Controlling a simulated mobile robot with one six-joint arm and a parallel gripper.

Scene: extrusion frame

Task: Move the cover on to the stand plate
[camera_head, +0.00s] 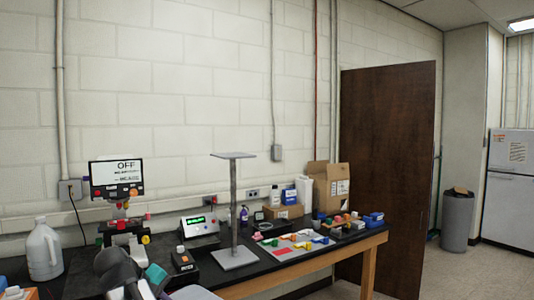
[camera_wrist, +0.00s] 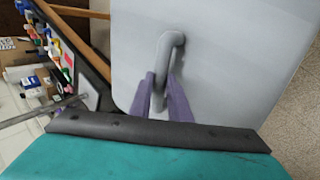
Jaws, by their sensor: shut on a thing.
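The cover (camera_wrist: 235,50) is a flat light-grey panel with rounded corners and a bar handle (camera_wrist: 170,45). In the wrist view my gripper (camera_wrist: 162,88) has its purple fingers shut on that handle. In the head view a small part of the cover (camera_head: 195,293) shows at the bottom edge, beside the teal part of my gripper (camera_head: 157,277); the fingertips are hidden there. The stand is a grey post (camera_head: 234,205) with a flat top plate (camera_head: 233,155) and a square base (camera_head: 236,258) on the black bench. The top plate is bare. The cover is apart from it, lower and nearer.
The black bench (camera_head: 330,245) carries several coloured parts right of the stand. A cardboard box (camera_head: 328,185) stands behind them. A green-lit meter (camera_head: 200,226), a screen device (camera_head: 117,178) and a white jug (camera_head: 44,250) stand to the left. Space around the top plate looks clear.

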